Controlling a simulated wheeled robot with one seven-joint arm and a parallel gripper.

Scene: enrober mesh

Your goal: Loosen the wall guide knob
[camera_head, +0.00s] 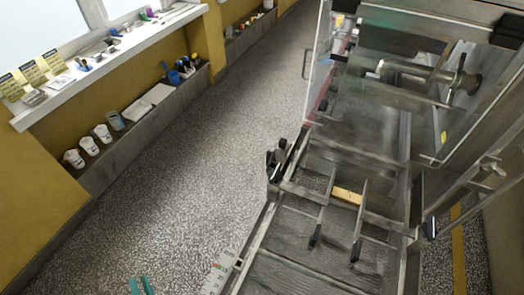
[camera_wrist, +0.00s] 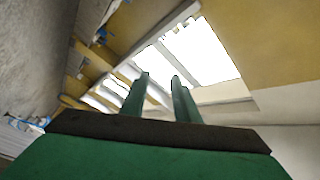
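The enrober machine (camera_head: 375,130) stands at the right in the head view, with a mesh belt (camera_head: 300,255) at its near end. A black knob-like part (camera_head: 277,158) sits on the machine's left side, and another dark one (camera_head: 432,228) on its right side. I cannot tell which is the wall guide knob. Two guide bars with dark ends (camera_head: 315,236) stand over the belt. My gripper (camera_head: 143,286) shows at the bottom edge, left of the machine and well apart from it. In the wrist view its green fingers (camera_wrist: 159,80) are apart with nothing between them.
A white window sill (camera_head: 110,60) with small items runs along the yellow wall at left. A lower grey ledge (camera_head: 130,135) holds white cups (camera_head: 103,133) and a blue holder (camera_head: 175,77). The speckled floor (camera_head: 200,170) between ledge and machine is clear.

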